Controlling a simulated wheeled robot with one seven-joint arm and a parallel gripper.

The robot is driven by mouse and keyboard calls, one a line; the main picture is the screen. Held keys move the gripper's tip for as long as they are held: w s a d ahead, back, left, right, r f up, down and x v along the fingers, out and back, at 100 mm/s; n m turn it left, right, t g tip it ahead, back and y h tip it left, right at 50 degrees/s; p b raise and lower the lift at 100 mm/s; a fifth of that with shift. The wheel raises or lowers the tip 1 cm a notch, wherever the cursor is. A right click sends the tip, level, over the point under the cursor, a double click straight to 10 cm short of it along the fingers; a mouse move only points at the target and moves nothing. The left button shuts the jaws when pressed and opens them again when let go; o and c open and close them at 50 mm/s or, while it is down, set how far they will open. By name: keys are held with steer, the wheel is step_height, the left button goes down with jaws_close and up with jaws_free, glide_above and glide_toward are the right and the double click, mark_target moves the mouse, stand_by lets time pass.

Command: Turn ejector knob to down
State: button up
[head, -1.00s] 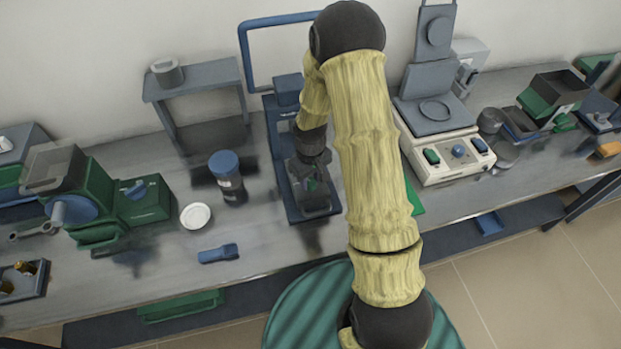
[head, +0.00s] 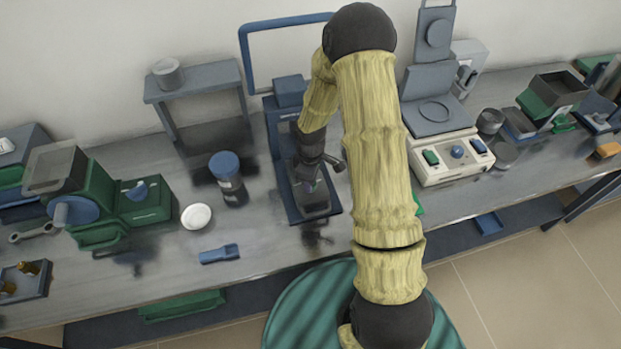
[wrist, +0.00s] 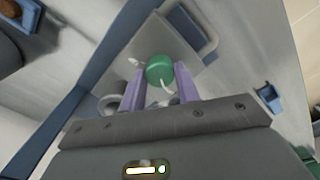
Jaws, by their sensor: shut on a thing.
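The ejector knob, a round green knob (wrist: 160,68), sits between the purple fingers of my gripper (wrist: 158,80) in the wrist view. My gripper is shut on it. A thin white pointer or mark shows on the knob's near side. The knob belongs to the blue-framed press (head: 281,158) in the middle of the bench, whose grey plate (wrist: 178,45) also shows in the wrist view. In the head view my gripper (head: 308,184) is low over the press base, and the wrist and gripper hide most of the knob.
A dark jar with a blue lid (head: 226,170), a white dish (head: 196,216) and a small blue tool (head: 218,254) lie left of the press. A grey stand (head: 195,80) is behind them. A white hotplate-like device (head: 450,165) stands to the right.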

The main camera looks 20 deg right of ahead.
stand_by(0.3)
steer(key=o, duration=1)
step_height(320, 180, up, 18)
steer(key=shift+f+b, duration=0.25)
steer(key=shift+b, duration=0.3)
steer(key=s+m+t, duration=0.1)
steer(key=s+m, duration=0.2)
steer(key=s, duration=0.1)
steer(key=s+r+m, duration=0.1)
steer(key=s+m, duration=0.3)
steer(key=s, duration=0.1)
steer(key=s+r+m+t, duration=0.1)
steer(key=s+m, duration=0.3)
steer(key=s, duration=0.1)
steer(key=shift+s+t, duration=0.25)
steer(key=shift+t, duration=0.05)
